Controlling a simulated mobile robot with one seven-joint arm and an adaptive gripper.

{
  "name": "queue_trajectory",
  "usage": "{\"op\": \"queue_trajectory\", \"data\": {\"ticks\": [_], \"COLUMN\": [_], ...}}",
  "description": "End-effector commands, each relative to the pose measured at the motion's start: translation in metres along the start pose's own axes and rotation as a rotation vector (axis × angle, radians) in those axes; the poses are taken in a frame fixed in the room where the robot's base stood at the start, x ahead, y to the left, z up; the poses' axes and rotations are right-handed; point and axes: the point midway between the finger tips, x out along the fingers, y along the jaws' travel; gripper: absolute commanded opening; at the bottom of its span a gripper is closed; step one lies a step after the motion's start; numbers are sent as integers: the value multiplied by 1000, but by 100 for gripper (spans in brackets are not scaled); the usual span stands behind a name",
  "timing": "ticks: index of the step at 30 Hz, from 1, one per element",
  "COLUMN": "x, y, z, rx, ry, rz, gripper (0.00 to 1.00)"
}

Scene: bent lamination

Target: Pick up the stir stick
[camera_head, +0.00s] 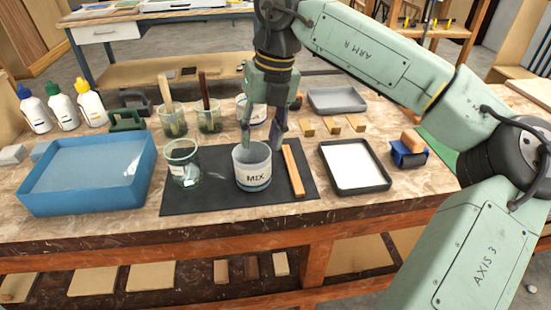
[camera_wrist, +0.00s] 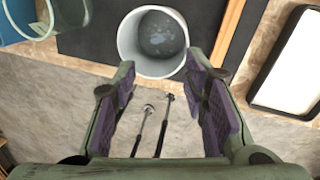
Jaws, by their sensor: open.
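A light wooden stick (camera_head: 293,171), which I take to be the stir stick, lies on the black mat (camera_head: 215,197) just right of the white MIX cup (camera_head: 253,169). In the wrist view the stick (camera_wrist: 228,30) shows at upper right, beside the cup (camera_wrist: 128,45), which holds some grey material. My gripper (camera_head: 263,138) is open and empty, pointing down at the cup's back rim in the head view; I cannot tell its height. In the wrist view its padded fingers (camera_wrist: 160,85) are spread, with the stick outside them to the right.
A glass beaker (camera_head: 183,164) stands left of the cup. A blue tray (camera_head: 80,200) is at left and a black-rimmed white tray (camera_head: 387,180) at right. Jars with handles (camera_head: 172,124), wood blocks (camera_head: 331,126) and a grey tray (camera_head: 310,101) stand behind. Mat front is clear.

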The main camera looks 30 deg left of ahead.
Motion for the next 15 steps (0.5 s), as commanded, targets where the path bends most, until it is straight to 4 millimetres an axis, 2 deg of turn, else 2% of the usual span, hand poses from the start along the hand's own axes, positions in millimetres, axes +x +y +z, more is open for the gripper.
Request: {"op": "queue_trajectory", "data": {"ticks": [1, 4, 7, 15], "x": [-6, -12, -7, 32], "y": [-25, -54, -66, -72], "z": [-3, -9, -12, -15], "rx": [61, 132, 158, 156], "ry": [9, 26, 34, 35], "rz": [-66, -145, -172, -171], "gripper": [40, 40, 40, 40]}}
